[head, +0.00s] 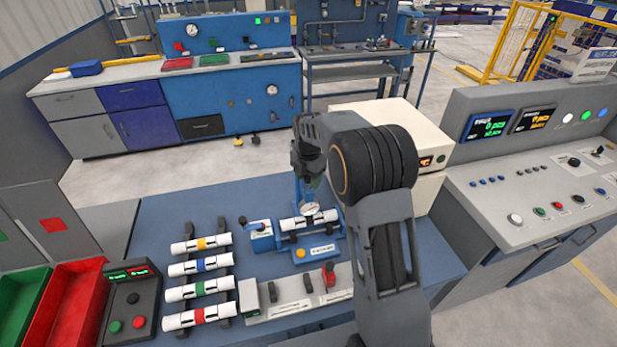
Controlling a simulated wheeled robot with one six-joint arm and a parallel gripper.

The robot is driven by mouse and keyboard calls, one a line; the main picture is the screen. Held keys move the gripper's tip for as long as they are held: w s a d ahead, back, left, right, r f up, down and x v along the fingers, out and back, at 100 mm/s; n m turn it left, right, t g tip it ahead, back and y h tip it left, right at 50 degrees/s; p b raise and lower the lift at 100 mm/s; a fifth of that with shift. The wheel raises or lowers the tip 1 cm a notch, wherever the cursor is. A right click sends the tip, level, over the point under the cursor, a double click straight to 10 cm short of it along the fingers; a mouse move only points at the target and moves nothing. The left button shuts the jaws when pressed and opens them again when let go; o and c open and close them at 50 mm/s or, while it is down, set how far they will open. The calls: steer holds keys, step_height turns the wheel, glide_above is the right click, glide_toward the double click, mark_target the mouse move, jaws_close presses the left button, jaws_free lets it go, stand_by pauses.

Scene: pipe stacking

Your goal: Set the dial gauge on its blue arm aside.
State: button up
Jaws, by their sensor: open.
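The dial gauge (310,209) shows in the head view as a small white round dial near the middle of the blue bench. Its blue arm (298,191) stands just behind and above it, partly hidden by my wrist. A white pipe (292,224) lies across the blue fixture (318,249) below the dial. My gripper (311,183) points down just above the dial and is open. Its fingertips are small and dark here, and I cannot tell whether they touch the gauge or its arm.
Several white pipes with coloured bands lie on a dark rack (224,228) at left. Green (24,296) and red (72,297) bins and a button box (130,302) stand further left. A red clamp (329,275) sits in front. A cream box (392,118) and console (545,185) stand right.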

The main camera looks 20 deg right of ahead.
jaws_close()
stand_by(0.4)
steer(key=shift+a, duration=0.1)
steer(key=w+a+m+p, duration=0.3)
steer(key=w+a+m, duration=0.8)
steer(key=m, duration=0.7)
steer(key=shift+a+p, duration=0.2)
steer(key=shift+p, duration=0.1)
steer(key=shift+w+r, duration=0.1)
stand_by(0.5)
